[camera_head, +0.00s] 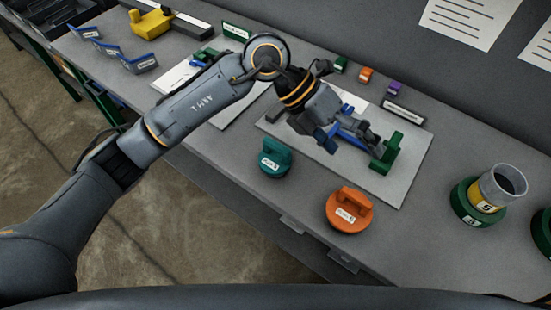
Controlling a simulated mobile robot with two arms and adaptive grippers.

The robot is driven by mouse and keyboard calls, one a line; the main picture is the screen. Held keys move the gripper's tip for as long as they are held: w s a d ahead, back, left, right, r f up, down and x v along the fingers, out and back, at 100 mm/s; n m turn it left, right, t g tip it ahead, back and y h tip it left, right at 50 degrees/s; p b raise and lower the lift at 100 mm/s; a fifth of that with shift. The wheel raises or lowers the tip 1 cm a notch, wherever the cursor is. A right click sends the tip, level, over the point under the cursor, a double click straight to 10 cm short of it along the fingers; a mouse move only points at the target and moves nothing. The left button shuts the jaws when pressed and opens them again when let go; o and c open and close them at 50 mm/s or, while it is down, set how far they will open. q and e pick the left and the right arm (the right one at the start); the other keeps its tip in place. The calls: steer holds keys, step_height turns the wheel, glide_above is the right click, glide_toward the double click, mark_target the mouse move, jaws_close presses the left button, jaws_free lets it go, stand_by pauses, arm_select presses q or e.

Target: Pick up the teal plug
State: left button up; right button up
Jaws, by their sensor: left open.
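The teal plug (275,157) is a round, knob-like piece with a raised grip and a white label. It stands upright on the grey bench near its front edge, left of an orange plug (349,209) of similar shape. My left gripper (352,137) is open above the pale board (398,178), to the right of the teal plug and apart from it. Its fingers point toward a green bracket (388,154), and part of the board is hidden below it. Whether it touches the bracket, I cannot tell. My right gripper is not in view.
A clear cup with a yellow band (490,195) stands on a green round base (466,206) at the right. Small green, orange and purple blocks (394,88) sit behind the board. Blue label holders (138,63) stand at the left. Bench around the orange plug is clear.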

arm_select(q)
steer(key=w+a+f+t+y, duration=0.3)
steer(key=w+a+y, duration=0.25)
steer(key=a, duration=0.25)
steer(key=n+t+y, duration=0.1)
steer(key=y, duration=0.2)
glide_above(275, 158)
steer(key=shift+w+d+r, duration=0.1)
steer(key=shift+w+r, duration=0.05)
steer(key=shift+r, duration=0.1)
step_height(275, 158, down, 7)
steer(key=shift+f+p, duration=0.1)
steer(key=shift+p, duration=0.85)
steer(key=shift+f, duration=0.55)
steer(key=shift+f+p, duration=0.3)
steer(key=shift+p, duration=0.1)
steer(key=f, duration=0.1)
steer(key=f+p, duration=0.1)
steer(key=f, duration=0.1)
steer(key=shift+s+f+p, duration=0.2)
steer(key=shift+f+p, duration=0.1)
steer(key=shift+f, duration=0.45)
steer(key=c, duration=1.1)
steer(key=shift+c, duration=1)
